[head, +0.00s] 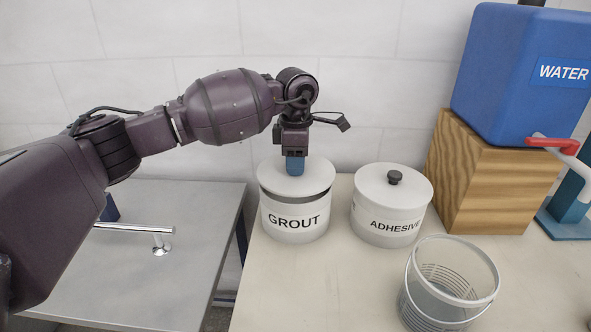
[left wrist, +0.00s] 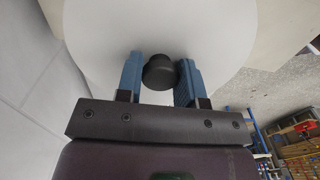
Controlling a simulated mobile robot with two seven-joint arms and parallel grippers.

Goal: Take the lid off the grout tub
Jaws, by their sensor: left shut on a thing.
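The grout tub (head: 294,226) is a white round tub labelled GROUT on the bench. Its white lid (head: 316,176) is above it, with a dark band showing between the lid and the tub's rim, so the lid looks slightly raised. The lid fills much of the left wrist view (left wrist: 215,40). My left gripper (head: 294,166) points down at the lid's centre. Its blue fingers are shut on the black lid knob (left wrist: 159,72), which they hide in the head view. My right gripper is not in view.
An adhesive tub (head: 385,222) with a black knob stands close on the right. A blue water container (head: 515,75) sits on a wooden block (head: 485,190). A grey table (head: 150,270) with a metal rail is at left.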

